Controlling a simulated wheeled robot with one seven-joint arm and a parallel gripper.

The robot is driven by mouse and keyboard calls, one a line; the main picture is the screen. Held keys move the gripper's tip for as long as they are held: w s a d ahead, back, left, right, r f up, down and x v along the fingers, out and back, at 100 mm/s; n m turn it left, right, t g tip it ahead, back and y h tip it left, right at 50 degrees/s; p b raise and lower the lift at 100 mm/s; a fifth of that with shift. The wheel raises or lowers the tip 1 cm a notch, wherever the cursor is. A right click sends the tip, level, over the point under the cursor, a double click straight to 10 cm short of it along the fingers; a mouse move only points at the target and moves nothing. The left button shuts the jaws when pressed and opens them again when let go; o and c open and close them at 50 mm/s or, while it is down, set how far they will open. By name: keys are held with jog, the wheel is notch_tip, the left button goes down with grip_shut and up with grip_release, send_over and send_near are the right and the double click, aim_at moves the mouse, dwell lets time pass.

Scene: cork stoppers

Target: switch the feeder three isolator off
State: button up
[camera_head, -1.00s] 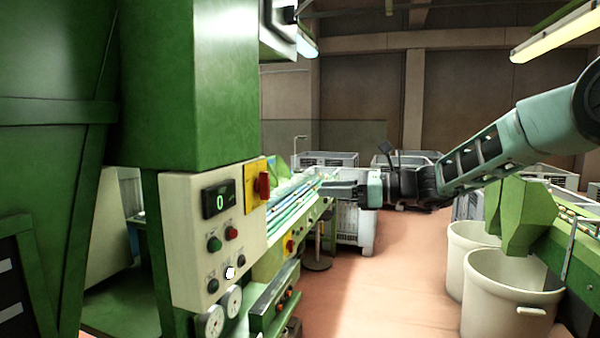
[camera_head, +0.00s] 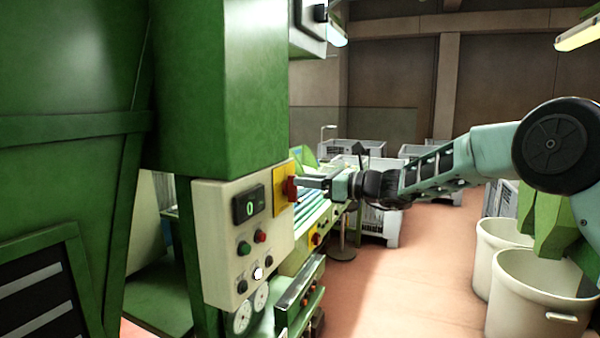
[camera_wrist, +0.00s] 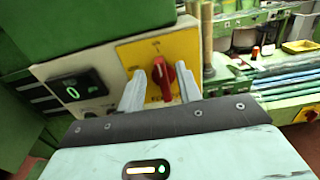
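A red rotary isolator handle (camera_head: 291,189) sits on a yellow plate (camera_head: 280,188) at the right edge of a cream control panel (camera_head: 215,215). In the wrist view the red handle (camera_wrist: 164,83) stands roughly upright on its yellow plate (camera_wrist: 135,54). My gripper (camera_wrist: 161,71) is open, with one finger on each side of the handle and gaps visible. In the head view my gripper (camera_head: 302,183) reaches the handle from the right. Whether the fingertips touch the plate is hard to tell. No feeder number is readable.
The panel has a display (camera_head: 248,204) reading 0, push buttons and a white knob (camera_head: 258,274). A second red knob on yellow (camera_head: 315,239) is lower along the conveyor. Cream bins (camera_head: 540,290) stand right; the floor between is clear.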

jog(key=shift+p+x, duration=0.3)
jog(key=shift+x, duration=1)
grip_shut()
